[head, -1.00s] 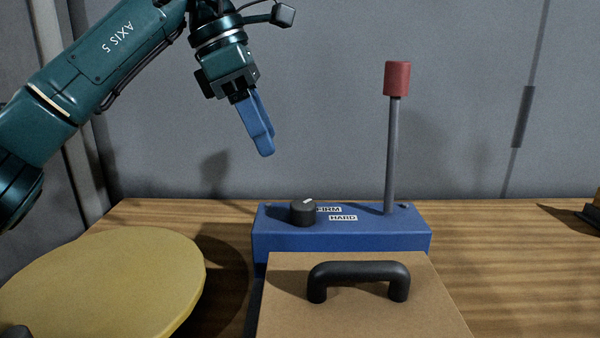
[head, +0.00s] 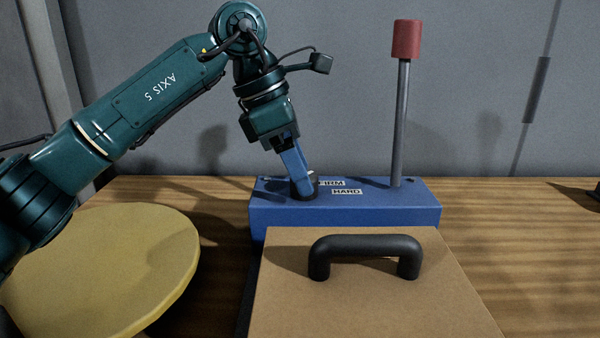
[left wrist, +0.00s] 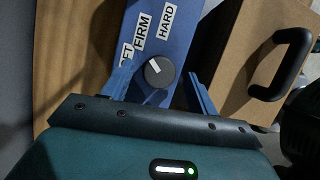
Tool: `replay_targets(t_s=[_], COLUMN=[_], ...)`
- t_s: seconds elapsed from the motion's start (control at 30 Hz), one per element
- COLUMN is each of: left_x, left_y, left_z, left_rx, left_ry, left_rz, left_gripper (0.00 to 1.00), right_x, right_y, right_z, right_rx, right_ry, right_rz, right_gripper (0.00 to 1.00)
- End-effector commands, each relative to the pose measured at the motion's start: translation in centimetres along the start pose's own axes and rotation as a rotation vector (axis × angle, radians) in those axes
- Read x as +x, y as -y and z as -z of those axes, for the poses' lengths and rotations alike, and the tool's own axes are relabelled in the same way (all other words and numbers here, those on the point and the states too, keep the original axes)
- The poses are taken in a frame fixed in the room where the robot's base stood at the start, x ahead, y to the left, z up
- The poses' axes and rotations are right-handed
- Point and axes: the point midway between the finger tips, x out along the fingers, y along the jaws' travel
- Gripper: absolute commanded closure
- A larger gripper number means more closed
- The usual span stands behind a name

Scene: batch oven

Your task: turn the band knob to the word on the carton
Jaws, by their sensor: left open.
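The black band knob (head: 312,179) sits on top of the blue box (head: 345,213). Labels FIRM (head: 332,183) and HARD (head: 346,192) lie beside it; a third label ending in FT (left wrist: 125,56) is partly hidden in the left wrist view. There the knob (left wrist: 159,72) has a white mark pointing up-left, roughly toward the FT and FIRM side. My left gripper (head: 302,190) is open, pointing down at the knob. In the left wrist view its blue fingers (left wrist: 163,88) stand on either side of the knob; contact is unclear. No carton with a word is identifiable.
A red-topped lever (head: 400,110) rises from the blue box's right part. A tan board (head: 375,310) with a black handle (head: 365,250) lies in front. A round yellow disc (head: 120,260) is at left. Bare wooden table (head: 510,240) shows at right.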

Motion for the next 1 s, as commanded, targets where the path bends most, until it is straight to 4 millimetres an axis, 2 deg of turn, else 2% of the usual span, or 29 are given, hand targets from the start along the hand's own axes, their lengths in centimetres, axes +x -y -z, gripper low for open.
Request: replay_targets(t_s=[0.1,0.4,0.93,1.0], left_x=[0.71,0.82,0.79,0.79], left_y=[0.02,0.01,0.02,0.03], left_z=[0.01,-0.01,0.00,0.00], left_rx=[0.000,0.000,0.000,0.000], left_ry=[0.000,0.000,0.000,0.000], left_rz=[0.000,-0.001,0.000,0.000], left_gripper=[0.41,0.42,0.85,0.86], right_x=[0.10,0.13,0.13,0.13], right_y=[0.00,0.04,0.10,0.10], right_z=[-0.09,-0.06,-0.09,-0.10], right_rx=[-0.004,-0.004,-0.003,-0.003], right_ry=[0.000,0.000,0.000,0.000], right_rz=[0.001,0.002,0.003,0.003], right_gripper=[0.64,0.64,0.64,0.64])
